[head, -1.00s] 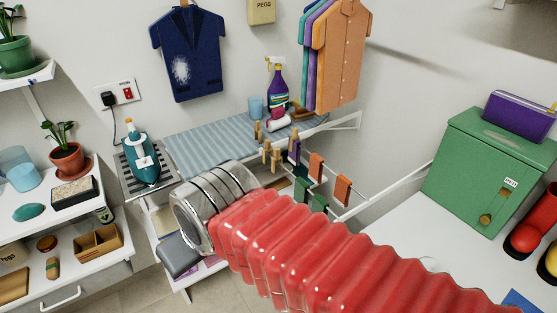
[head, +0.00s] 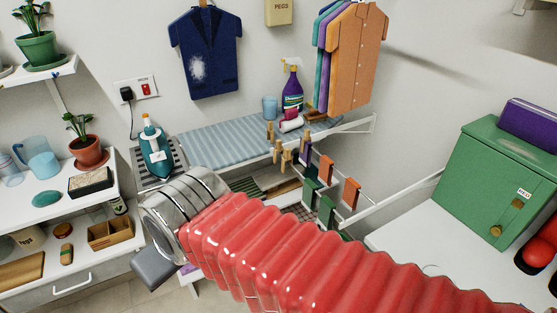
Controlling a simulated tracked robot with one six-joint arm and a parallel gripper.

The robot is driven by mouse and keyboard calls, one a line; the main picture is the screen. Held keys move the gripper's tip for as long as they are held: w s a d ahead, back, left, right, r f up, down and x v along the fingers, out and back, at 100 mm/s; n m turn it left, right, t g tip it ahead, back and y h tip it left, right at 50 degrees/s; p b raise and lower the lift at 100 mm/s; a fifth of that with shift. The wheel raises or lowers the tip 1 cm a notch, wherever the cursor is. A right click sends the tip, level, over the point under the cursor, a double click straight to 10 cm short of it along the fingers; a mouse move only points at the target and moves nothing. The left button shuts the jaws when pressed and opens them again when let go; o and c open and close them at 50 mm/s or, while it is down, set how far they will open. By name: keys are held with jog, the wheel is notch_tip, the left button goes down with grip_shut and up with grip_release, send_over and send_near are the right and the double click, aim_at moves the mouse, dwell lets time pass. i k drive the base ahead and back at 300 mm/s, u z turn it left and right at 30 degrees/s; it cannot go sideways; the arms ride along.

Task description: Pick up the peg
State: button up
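Several small wooden pegs show in the head view, upright near the front edge of the striped ironing surface: one peg (head: 270,131) stands farther back, and another peg (head: 278,151) is nearer, close to others. Which of them is meant I cannot tell. My red ribbed arm crosses the lower middle and ends in a metal collar at the left. A grey block, seemingly part of my gripper (head: 155,268), shows below the collar, left of and apart from the pegs. The collar hides the rest, so I cannot see its opening or anything between its fingers.
The striped ironing surface (head: 218,139) holds a purple spray bottle (head: 292,90) and a blue cup (head: 269,107). A teal iron (head: 155,150) stands at its left end. A rack with orange cloths (head: 351,194) is right of the pegs. A green box (head: 497,185) stands at the right.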

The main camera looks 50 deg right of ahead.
aim_at(287, 157)
jog(key=u, duration=0.05)
jog(key=i, duration=1)
jog(key=z, duration=0.05)
